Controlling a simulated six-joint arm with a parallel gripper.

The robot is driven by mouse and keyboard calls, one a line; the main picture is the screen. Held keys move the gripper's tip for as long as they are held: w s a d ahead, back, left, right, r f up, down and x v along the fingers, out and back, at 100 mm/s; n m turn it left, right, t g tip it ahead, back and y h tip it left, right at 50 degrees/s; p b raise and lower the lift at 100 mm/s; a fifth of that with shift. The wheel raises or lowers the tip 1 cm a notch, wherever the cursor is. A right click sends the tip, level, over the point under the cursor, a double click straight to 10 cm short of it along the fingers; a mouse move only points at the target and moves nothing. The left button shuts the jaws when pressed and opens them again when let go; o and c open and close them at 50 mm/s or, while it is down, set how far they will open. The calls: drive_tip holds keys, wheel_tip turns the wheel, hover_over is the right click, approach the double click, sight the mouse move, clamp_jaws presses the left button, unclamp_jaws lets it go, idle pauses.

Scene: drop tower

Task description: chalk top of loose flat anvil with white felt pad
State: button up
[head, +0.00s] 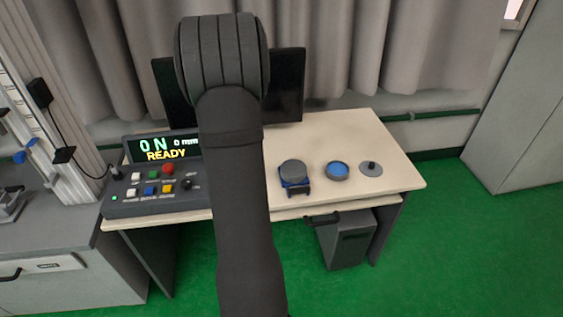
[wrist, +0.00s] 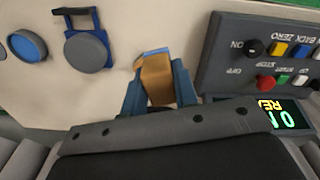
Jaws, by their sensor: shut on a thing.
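In the wrist view my gripper (wrist: 157,92) has its blue fingers shut on a tan-brown block (wrist: 157,76) with a pale blue strip at its far end. It may be the felt pad's body; no white felt face shows. A flat grey disc (head: 293,170), apparently the loose flat anvil, rests on a blue stand (head: 297,188); it also shows in the wrist view (wrist: 87,52), left of my gripper and apart from it. The top looks plain grey. In the head view my arm hides my gripper and the block.
A grey-rimmed dish with blue inside (head: 337,171) and a grey disc with a knob (head: 371,168) stand right of the anvil on the table (head: 340,133). A control box (head: 155,200) with buttons and a display reading READY stands at the left. The front right table is clear.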

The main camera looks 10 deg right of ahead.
drive_tip(key=shift+d, duration=0.1)
drive_tip(key=w+d+f, duration=0.3)
drive_tip(key=w+d, duration=0.3)
drive_tip(key=d, duration=0.2)
hover_over(292, 161)
wheel_tip(292, 161, down, 3)
drive_tip(key=shift+w+f, duration=0.1)
drive_tip(key=shift+f, duration=3.85)
drive_tip(key=shift+s+f, duration=0.2)
drive_tip(key=shift+s, duration=1.3)
drive_tip(key=shift+c, duration=0.3)
drive_tip(key=shift+s, duration=2.25)
drive_tip(key=shift+w, duration=3.75)
wheel_tip(292, 161, up, 8)
